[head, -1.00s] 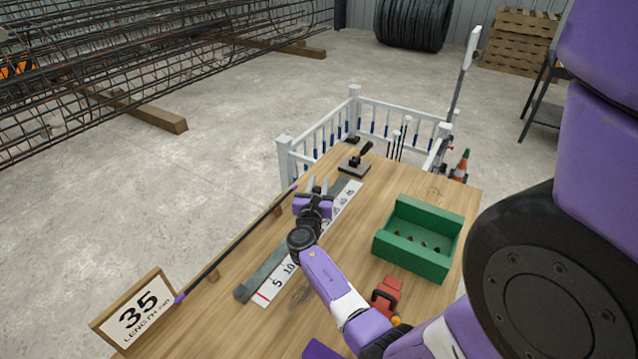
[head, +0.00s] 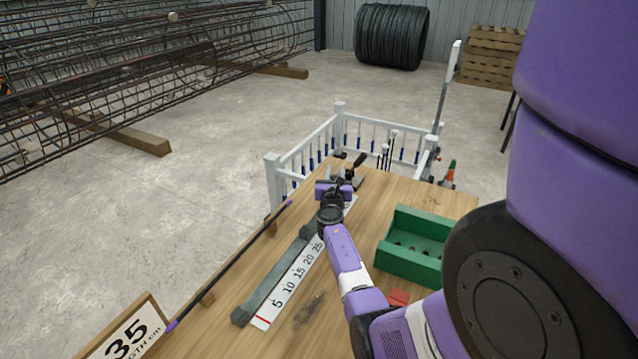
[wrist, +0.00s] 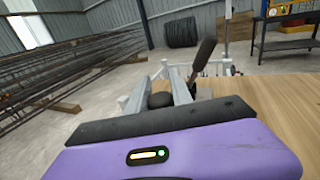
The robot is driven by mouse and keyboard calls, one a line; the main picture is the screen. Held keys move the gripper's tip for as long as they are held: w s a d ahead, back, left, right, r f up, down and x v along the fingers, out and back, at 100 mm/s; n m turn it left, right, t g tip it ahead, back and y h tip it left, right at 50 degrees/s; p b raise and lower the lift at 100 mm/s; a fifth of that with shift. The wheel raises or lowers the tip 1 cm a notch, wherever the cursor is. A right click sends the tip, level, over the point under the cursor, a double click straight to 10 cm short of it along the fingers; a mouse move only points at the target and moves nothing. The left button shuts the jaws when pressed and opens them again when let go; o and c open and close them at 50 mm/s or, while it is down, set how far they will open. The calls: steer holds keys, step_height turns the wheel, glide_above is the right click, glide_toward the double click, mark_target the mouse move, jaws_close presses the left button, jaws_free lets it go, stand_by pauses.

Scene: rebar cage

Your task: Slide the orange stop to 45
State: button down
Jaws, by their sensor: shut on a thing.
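The white ruler (head: 283,292) runs along the bench beside a grey rail (head: 262,290). Its marks from 5 to about 25 show, and the higher ones are mostly hidden behind my arm and gripper. My gripper (head: 334,184) is low over the far part of the ruler, just short of the black lever clamp (head: 352,174). In the wrist view my fingers (wrist: 168,84) are shut around a black rounded knob (wrist: 159,99). The clamp's lever (wrist: 204,58) stands just to their right. I see no orange part of the stop; its body is hidden.
A dark bar with purple ends (head: 235,256) lies left of the rail. A sign (head: 128,340) reads 35, length cm. A green bin (head: 414,247) and a red object (head: 399,298) are right of my arm. A white railing (head: 310,152) stands beyond the bench.

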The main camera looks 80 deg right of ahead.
steer(key=shift+s+d, duration=0.1)
steer(key=shift+d, duration=0.3)
steer(key=c, duration=1.1)
jaws_free()
steer(key=shift+c, duration=0.2)
steer(key=shift+s+a+p, duration=0.2)
steer(key=shift+a+p, duration=0.15)
steer(key=shift+a, duration=1.6)
steer(key=shift+s+a+p, duration=0.15)
steer(key=shift+a+p, duration=0.15)
steer(key=shift+a, duration=1.65)
